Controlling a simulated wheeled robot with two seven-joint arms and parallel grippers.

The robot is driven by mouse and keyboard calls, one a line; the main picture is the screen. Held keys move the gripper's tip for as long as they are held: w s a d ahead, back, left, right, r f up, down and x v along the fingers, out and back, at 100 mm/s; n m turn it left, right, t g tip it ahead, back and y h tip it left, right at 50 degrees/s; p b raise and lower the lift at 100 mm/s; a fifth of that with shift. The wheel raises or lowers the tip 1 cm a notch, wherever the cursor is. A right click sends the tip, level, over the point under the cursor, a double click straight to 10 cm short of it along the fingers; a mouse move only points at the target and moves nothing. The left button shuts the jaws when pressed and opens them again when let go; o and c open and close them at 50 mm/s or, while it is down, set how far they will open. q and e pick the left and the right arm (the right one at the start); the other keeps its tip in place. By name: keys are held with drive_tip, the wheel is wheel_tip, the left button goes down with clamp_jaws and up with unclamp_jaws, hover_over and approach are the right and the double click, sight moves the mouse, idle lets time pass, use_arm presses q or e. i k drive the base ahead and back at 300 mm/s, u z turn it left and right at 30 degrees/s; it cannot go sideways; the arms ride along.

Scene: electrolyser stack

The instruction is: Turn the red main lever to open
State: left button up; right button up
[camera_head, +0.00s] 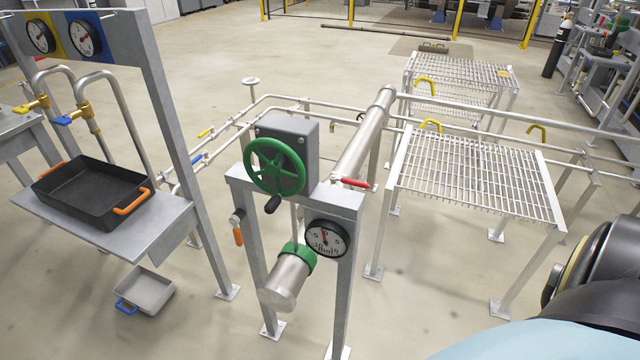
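The red main lever (354,184) is a short red handle at the top right of a grey metal stand (348,204). It lies about level, and its free end points right. It sits near the lower end of the thick pipe (366,140); how it joins a valve is too small to tell. Neither of my grippers shows in the camera_head view. Nothing is seen touching the lever.
A green handwheel (275,166) on a grey box stands left of the lever. Below are a round gauge (327,238) and a green-collared cylinder (286,276). Right are grated platforms (478,175); left, a shelf holds a black tray (92,190).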

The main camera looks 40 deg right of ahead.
sight(333, 178)
drive_tip(key=u, duration=1.6)
drive_tip(key=k, duration=1.1)
drive_tip(key=z, duration=1.85)
